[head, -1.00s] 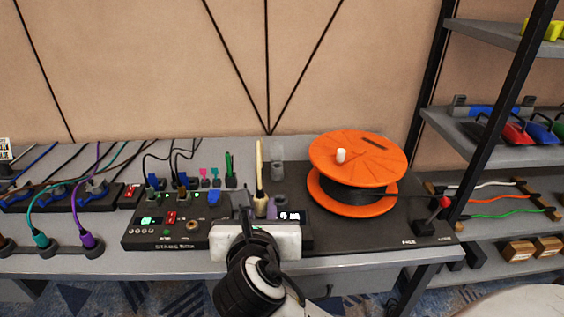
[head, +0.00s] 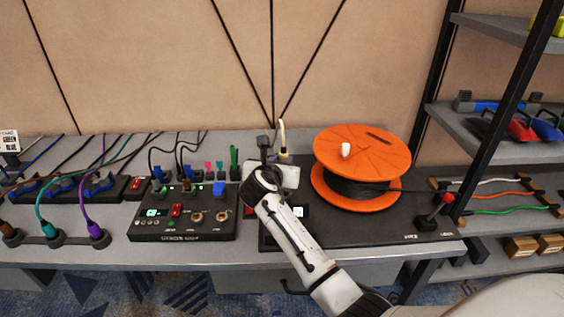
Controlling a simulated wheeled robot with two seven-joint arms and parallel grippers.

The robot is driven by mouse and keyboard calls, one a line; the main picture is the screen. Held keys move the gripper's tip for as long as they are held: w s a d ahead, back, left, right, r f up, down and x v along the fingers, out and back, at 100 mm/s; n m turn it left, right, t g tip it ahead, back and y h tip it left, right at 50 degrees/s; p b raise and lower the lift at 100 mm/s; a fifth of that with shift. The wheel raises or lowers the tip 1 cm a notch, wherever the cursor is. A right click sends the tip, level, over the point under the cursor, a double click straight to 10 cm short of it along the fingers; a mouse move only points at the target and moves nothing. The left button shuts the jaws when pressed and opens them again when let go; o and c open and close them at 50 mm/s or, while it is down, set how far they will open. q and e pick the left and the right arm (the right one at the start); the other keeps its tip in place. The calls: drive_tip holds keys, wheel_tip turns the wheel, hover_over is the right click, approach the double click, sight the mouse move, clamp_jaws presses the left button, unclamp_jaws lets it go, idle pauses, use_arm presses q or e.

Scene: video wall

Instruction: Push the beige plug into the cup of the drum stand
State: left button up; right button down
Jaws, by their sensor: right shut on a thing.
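My right gripper (head: 276,158) is shut on the beige plug (head: 282,136), near the back of the drum stand (head: 390,229). Only the plug's upper part, with a bent top, shows above the gripper. Its lower end is hidden. The orange cable drum (head: 362,151) stands on the stand to the right of the gripper, apart from it. The grey cup is hidden behind my gripper and wrist, so I cannot tell whether the plug is in it. My left gripper is not in view.
A black switch box (head: 182,222) with several coloured plugs stands left of my right arm. A red-topped lever (head: 447,199) is at the stand's right end. Rows of cabled sockets lie at the far left. Shelves (head: 500,120) stand on the right.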

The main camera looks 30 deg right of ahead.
drive_tip(key=shift+f+b, duration=1.9)
drive_tip(key=shift+b, duration=0.45)
drive_tip(key=shift+f, duration=0.8)
drive_tip(key=shift+r+p, duration=0.1)
drive_tip(key=shift+p, duration=0.5)
drive_tip(key=shift+f+p, duration=0.25)
drive_tip(key=shift+p, duration=0.25)
drive_tip(key=shift+f, duration=0.35)
drive_tip(key=shift+f, duration=0.3)
